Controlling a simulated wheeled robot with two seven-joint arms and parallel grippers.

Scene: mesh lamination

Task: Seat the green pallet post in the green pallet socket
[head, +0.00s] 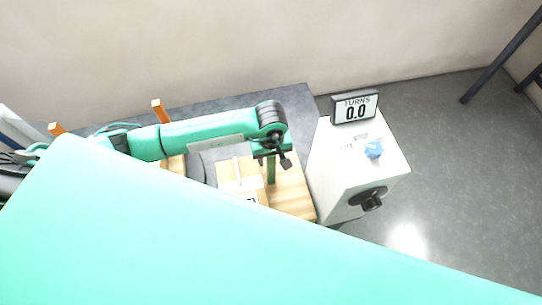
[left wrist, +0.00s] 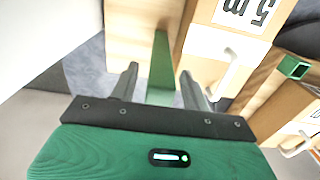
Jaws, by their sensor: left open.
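The green pallet post (left wrist: 160,65) is a long green bar beside a wooden box in the left wrist view. It lies between the two fingers of my left gripper (left wrist: 162,88), which is open, with gaps visible on both sides. In the head view the post (head: 271,172) shows below my left gripper (head: 274,160), beside the boxes. The green pallet socket (left wrist: 294,68) is a square green ring with a dark opening, on wood at the right of the left wrist view. I cannot make out the socket in the head view. My right gripper is not in view.
Wooden boxes with white handles (left wrist: 230,68) and labels stand close to the post. A white machine (head: 352,170) with a blue knob, a black knob and a display reading 0.0 stands right of the wooden pallet (head: 295,195). A large teal surface hides the head view's lower part.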

